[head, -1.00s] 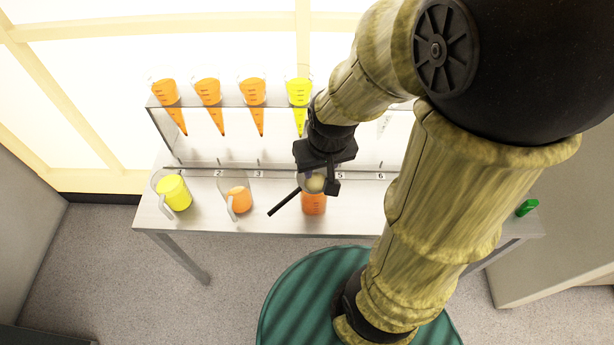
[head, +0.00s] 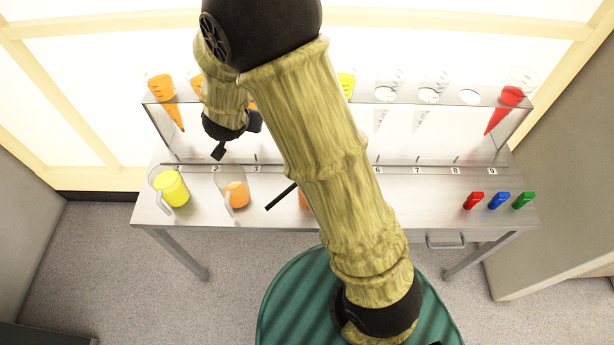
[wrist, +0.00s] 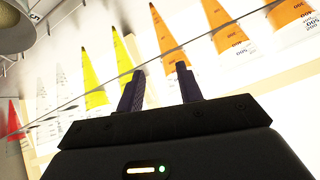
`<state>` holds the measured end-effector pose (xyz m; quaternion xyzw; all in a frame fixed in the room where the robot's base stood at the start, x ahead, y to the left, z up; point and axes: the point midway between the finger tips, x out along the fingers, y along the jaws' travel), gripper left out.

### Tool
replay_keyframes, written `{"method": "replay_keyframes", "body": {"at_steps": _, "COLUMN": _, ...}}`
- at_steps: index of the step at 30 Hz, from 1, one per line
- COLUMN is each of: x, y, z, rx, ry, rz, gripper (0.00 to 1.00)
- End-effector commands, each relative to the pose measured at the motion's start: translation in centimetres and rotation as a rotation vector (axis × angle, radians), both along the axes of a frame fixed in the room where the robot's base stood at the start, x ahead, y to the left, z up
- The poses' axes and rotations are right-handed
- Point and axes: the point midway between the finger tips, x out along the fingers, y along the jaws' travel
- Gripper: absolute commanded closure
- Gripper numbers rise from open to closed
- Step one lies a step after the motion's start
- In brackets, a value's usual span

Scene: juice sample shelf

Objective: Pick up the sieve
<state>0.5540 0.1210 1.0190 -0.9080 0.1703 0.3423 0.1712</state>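The sieve shows in the head view only as a dark straight handle (head: 281,196) slanting out to the left near the middle of the table. Its bowl is hidden behind my arm. A strip of the orange-red juice container (head: 303,201) shows beside the handle. My gripper (head: 222,149) is to the left of the sieve, near the shelf front by labels 2 and 3. In the wrist view my gripper (wrist: 158,84) has its two fingers apart with nothing between them. It faces the row of cones, several with orange or yellow juice.
A jug of yellow juice (head: 172,188) and a jug of orange juice (head: 237,194) stand at the table's left. A red (head: 474,200), a blue (head: 499,200) and a green item (head: 523,200) lie at the right. The table between the arm and these is clear.

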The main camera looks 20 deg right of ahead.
Motion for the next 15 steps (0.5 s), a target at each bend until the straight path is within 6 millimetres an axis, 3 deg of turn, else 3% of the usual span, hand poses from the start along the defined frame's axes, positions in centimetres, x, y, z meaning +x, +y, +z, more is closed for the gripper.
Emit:
{"method": "replay_keyframes", "body": {"at_steps": 4, "x": 0.1, "y": 1.4, "z": -2.2, "rx": -0.097, "ry": -0.04, "rz": -0.169, "gripper": 0.64}}
{"method": "replay_keyframes", "body": {"at_steps": 7, "x": -1.1, "y": 2.0, "z": -3.6, "rx": -0.18, "ry": -0.046, "rz": -0.289, "gripper": 0.64}}
{"method": "replay_keyframes", "body": {"at_steps": 11, "x": -4.1, "y": 2.8, "z": -5.5, "rx": -0.312, "ry": -0.031, "rz": -0.444, "gripper": 0.64}}
{"method": "replay_keyframes", "body": {"at_steps": 15, "x": -8.4, "y": 3.9, "z": -7.1, "rx": -0.462, "ry": 0.013, "rz": -0.592, "gripper": 0.64}}
